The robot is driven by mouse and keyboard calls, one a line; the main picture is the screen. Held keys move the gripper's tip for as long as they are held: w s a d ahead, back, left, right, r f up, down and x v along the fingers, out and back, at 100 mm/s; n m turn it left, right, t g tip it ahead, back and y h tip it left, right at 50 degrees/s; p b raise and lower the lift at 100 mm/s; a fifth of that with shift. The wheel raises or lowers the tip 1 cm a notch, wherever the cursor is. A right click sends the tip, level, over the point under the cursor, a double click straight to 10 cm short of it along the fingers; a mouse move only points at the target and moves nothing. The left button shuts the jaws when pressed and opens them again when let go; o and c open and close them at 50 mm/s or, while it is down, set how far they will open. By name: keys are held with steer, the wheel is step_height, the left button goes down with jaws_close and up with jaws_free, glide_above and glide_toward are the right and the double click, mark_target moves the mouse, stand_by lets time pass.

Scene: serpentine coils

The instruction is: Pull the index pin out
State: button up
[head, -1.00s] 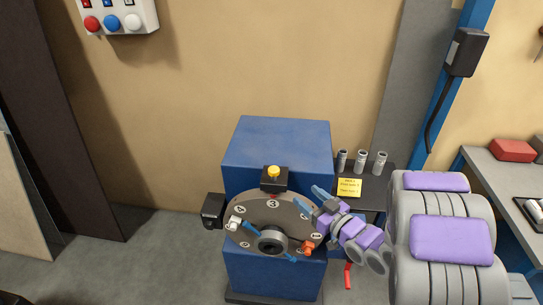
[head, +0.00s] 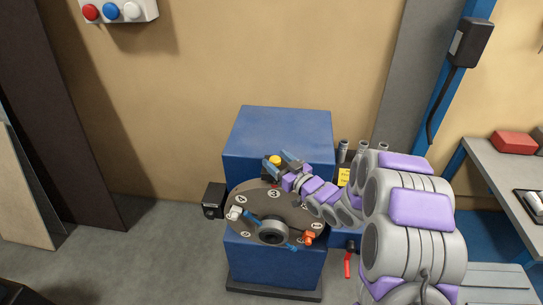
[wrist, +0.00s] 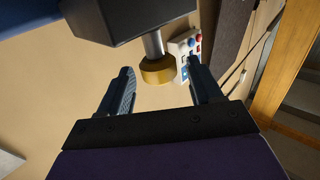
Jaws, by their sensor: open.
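The index pin shows as a yellow knob (head: 275,160) on a black block at the top of the round numbered dial plate (head: 258,207). In the wrist view the gold knob (wrist: 157,72) sits on a silver shaft that comes out of the black block (wrist: 128,18). My gripper (head: 281,162) is open, with one blue finger on each side of the knob. The black block is partly hidden behind my gripper in the head view.
The dial is on a blue machine (head: 278,137) with a black hub, blue handles, a white piece and an orange piece (head: 310,237). A black box (head: 214,200) juts out left. A side shelf with metal cylinders and a yellow note is partly behind my arm.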

steer(key=shift+x, duration=1.75)
steer(key=shift+r, duration=0.1)
steer(key=shift+c, duration=0.3)
jaws_close()
steer(key=shift+r, duration=0.1)
